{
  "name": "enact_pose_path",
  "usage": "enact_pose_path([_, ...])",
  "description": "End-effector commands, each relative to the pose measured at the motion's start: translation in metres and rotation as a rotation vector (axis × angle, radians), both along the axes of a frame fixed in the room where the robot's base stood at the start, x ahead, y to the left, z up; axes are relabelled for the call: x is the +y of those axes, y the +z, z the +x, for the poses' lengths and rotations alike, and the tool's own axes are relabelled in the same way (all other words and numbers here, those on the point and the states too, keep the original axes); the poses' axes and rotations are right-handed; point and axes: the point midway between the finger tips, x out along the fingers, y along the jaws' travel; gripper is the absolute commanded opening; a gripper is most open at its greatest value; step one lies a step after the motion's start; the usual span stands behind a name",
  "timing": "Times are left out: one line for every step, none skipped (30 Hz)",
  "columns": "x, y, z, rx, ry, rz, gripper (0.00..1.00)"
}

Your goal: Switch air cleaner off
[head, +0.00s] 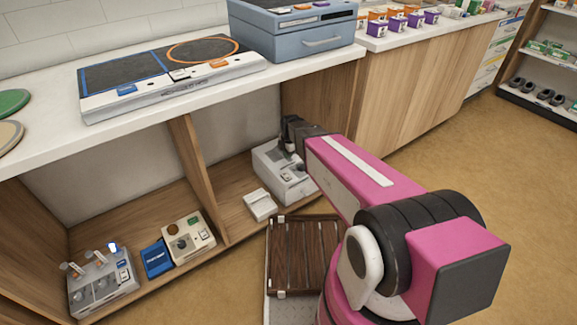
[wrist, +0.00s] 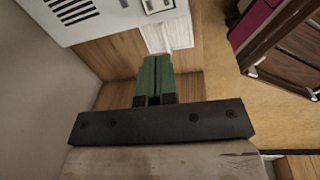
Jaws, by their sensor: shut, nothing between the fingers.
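A pale grey-white box (head: 273,170), which looks like the air cleaner, stands on the lower shelf at the right end of the open cabinet. In the wrist view a white housing with dark vent slots (wrist: 112,22) and a small framed label fills the top left. My gripper (wrist: 155,62) has green fingers pressed together with nothing between them. They point towards the lower edge of the housing, and I cannot tell whether they touch it. In the head view my arm and wrist cover part of the box, and its switch cannot be made out.
A small white block (head: 260,205) lies in front of the box. A dark slatted wooden piece (head: 303,252) stands on the floor nearby. A wooden divider (head: 200,170) separates the box from devices at left. The counter (head: 60,135) overhangs the shelf.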

Motion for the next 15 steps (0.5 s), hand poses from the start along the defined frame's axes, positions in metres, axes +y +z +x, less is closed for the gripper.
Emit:
enact_pose_path([0.0048,-0.003,0.0037,-0.003,0.037,-0.002,0.0])
enact_pose_path([0.0065,-0.0039,0.0046,-0.005,0.056,-0.004,0.0])
enact_pose_path([0.0083,-0.0049,0.0055,-0.007,0.077,-0.004,0.0])
enact_pose_path([0.0092,-0.0054,0.006,-0.008,0.089,-0.005,0.0])
enact_pose_path([0.0099,-0.0057,0.0064,-0.009,0.098,-0.006,0.0])
enact_pose_path([0.0104,-0.006,0.0066,-0.01,0.104,-0.006,0.0])
enact_pose_path([0.0107,-0.0061,0.0066,-0.011,0.108,-0.007,0.0])
enact_pose_path([0.0108,-0.0061,0.0065,-0.011,0.11,-0.007,0.0])
enact_pose_path([0.0108,-0.0061,0.0065,-0.011,0.111,-0.007,0.0])
enact_pose_path([0.0107,-0.006,0.0064,-0.011,0.111,-0.007,0.0])
enact_pose_path([0.0106,-0.006,0.0064,-0.011,0.111,-0.007,0.0])
enact_pose_path([0.0106,-0.006,0.0064,-0.011,0.11,-0.007,0.0])
enact_pose_path([0.0106,-0.0059,0.0064,-0.011,0.11,-0.007,0.0])
enact_pose_path([0.0104,-0.006,0.0063,-0.011,0.11,-0.007,0.0])
enact_pose_path([0.0104,-0.006,0.0063,-0.011,0.109,-0.007,0.0])
